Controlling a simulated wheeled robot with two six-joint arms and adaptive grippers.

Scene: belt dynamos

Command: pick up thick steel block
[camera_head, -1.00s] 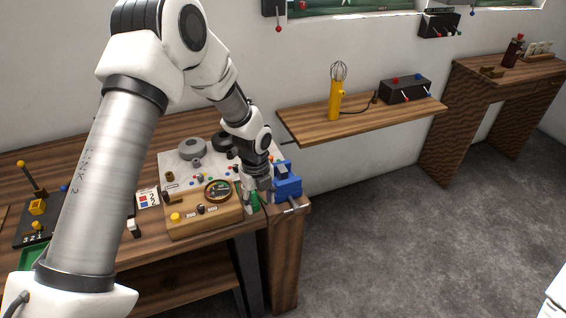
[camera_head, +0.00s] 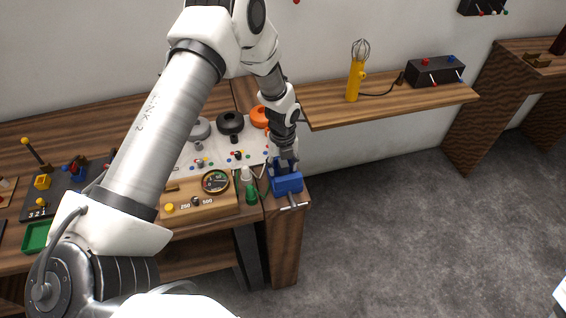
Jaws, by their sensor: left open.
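My left gripper (camera_head: 288,163) is open and points down at the blue vise (camera_head: 287,184) on the right end of the workbench. Its fingertips are small and partly lost against the vise, so I cannot tell whether they touch anything. I cannot make out a thick steel block; the vise jaws are partly hidden by the gripper. My right gripper is not in view.
Left of the vise stand a green bottle (camera_head: 251,194) and a white bottle (camera_head: 246,174). A wooden meter box (camera_head: 225,208) is beside them. Black (camera_head: 230,122) and orange (camera_head: 259,116) round parts stand behind. A wall shelf (camera_head: 320,110) is to the right.

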